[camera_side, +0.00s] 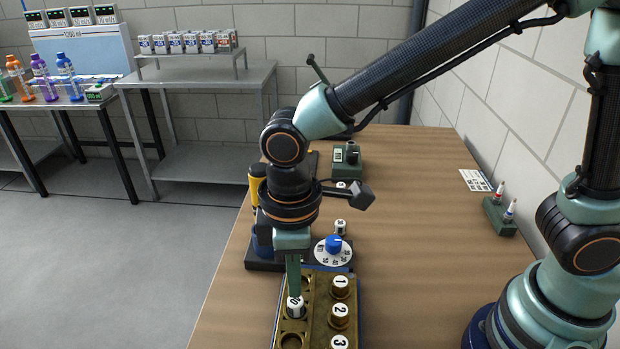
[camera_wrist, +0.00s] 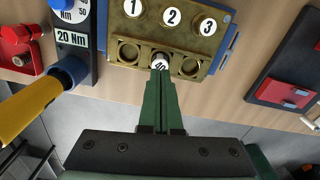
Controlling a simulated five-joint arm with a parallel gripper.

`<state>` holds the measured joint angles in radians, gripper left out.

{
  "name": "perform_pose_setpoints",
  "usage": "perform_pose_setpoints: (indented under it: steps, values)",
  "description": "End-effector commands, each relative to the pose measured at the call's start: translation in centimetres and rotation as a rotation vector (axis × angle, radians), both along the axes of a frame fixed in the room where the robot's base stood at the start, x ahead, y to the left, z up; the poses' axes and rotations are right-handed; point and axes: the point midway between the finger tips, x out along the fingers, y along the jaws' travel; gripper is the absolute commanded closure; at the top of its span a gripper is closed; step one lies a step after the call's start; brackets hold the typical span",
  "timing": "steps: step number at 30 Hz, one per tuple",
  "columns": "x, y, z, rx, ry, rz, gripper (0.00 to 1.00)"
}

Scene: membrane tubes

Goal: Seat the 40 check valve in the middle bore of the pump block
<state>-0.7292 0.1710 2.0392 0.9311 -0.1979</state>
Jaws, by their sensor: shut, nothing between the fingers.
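The brass pump block (camera_side: 317,317) lies at the front of the bench; it also shows at the top of the wrist view (camera_wrist: 178,42). It has a row of bores beside caps marked 1, 2 and 3. The white-topped check valve (camera_side: 296,308) stands upright at the middle bore, between two empty ring-shaped bores in the wrist view (camera_wrist: 160,60). Its label is partly hidden. My gripper (camera_side: 293,294) points down with its fingers together and empty, tips at the valve's top in the wrist view (camera_wrist: 160,73). I cannot tell whether they touch it.
A dial plate with a blue knob (camera_side: 333,244) sits just behind the block, with a yellow-handled tool (camera_side: 257,184) to its left. A green holder with small tools (camera_side: 499,214) stands at right. The bench between is clear.

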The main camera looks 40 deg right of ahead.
Motion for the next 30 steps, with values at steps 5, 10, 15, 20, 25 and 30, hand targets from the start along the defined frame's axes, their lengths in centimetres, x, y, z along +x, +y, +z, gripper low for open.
perform_pose_setpoints:
  steps: [5, 10, 15, 20, 25, 30]
  values:
    - [0.0, 0.0, 0.7, 0.0, 0.0, 0.0, 1.0]
    - [0.1, 0.1, 2.5, 0.003, -0.004, 0.0, 1.0]
    - [0.1, 0.1, 5.9, 0.005, -0.005, 0.0, 1.0]
    - [0.1, 0.1, 9.0, 0.004, -0.004, 0.0, 1.0]
    - [0.1, 0.0, 11.4, 0.002, -0.003, 0.0, 1.0]
    - [0.2, -0.4, 12.4, 0.005, -0.006, -0.014, 1.0]
